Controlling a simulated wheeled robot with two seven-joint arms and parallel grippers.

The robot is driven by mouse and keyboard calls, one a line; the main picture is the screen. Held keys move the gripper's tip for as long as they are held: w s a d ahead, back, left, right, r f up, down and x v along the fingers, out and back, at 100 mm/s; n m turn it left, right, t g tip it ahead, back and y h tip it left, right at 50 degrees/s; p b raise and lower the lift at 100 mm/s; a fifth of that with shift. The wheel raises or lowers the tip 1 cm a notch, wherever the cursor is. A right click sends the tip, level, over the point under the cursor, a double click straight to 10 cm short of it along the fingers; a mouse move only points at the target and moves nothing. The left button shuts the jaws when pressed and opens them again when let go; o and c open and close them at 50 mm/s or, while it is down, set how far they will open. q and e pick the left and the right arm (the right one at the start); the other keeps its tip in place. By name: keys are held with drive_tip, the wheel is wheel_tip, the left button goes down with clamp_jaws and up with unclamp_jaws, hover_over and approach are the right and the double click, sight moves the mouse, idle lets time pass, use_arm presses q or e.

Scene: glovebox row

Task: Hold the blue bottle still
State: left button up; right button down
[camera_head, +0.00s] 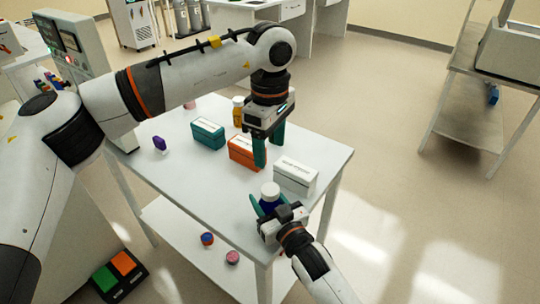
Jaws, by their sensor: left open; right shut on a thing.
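The blue bottle (270,199) with a white cap stands upright near the front corner of the white table (213,198). My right gripper (262,206) comes in from the lower right and is shut on the bottle, its green fingers around the body. The bottle's lower part is mostly hidden by the gripper. My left gripper (268,151) is open and empty, pointing down above the table, behind the bottle and close to the orange box (241,150) and the white box (295,174).
A teal box (208,133), an amber bottle (238,111) and a small purple-capped item (160,143) stand on the table. Two small round items (207,239) lie on the lower shelf. The table's front left is clear. A shelf rack (465,105) stands at right.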

drive_tip(key=c, duration=0.6)
unclamp_jaws()
drive_tip(key=shift+o, duration=0.2)
drive_tip(key=shift+s, duration=0.1)
drive_tip(key=v, duration=1.1)
drive_tip(key=shift+s+d+b, duration=0.2)
drive_tip(key=shift+s+b, duration=0.15)
drive_tip(key=shift+b, duration=0.05)
